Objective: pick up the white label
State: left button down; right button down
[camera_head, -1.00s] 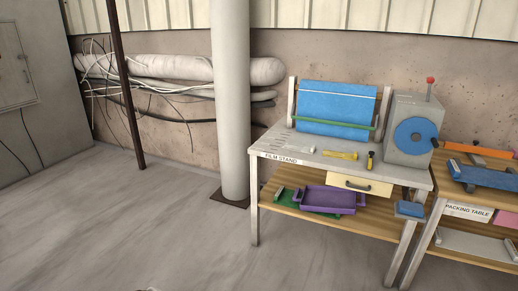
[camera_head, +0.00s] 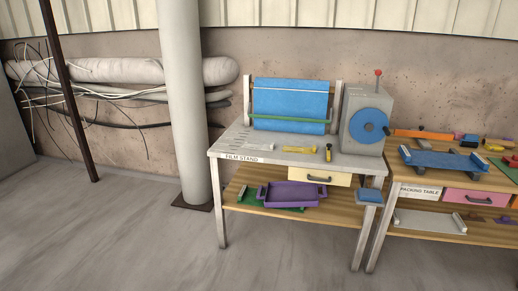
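No loose thing that I can surely name as the white label shows. A small whitish item (camera_head: 260,147) lies on the grey top of the film stand (camera_head: 228,142); it is too small to tell what it is. A white strip reading "FILM STAND" (camera_head: 242,158) is on that table's front edge. A white "PACKING TABLE" sign (camera_head: 420,191) is on the front of the packing table (camera_head: 480,177) at the right. Neither of my grippers is in view.
A blue film roll (camera_head: 290,103) and a grey machine with a blue disc (camera_head: 368,125) stand on the film stand. A purple tray (camera_head: 290,195) is on its lower shelf. A pillar (camera_head: 183,100) stands left of it. The floor in front is clear.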

aim_at(257, 147)
jog(key=i+l, duration=0.25)
jog(key=i, duration=0.25)
jog(key=i+l+z, duration=0.1)
jog(key=i, duration=0.4)
jog(key=i+l, duration=0.3)
jog(key=i, duration=0.2)
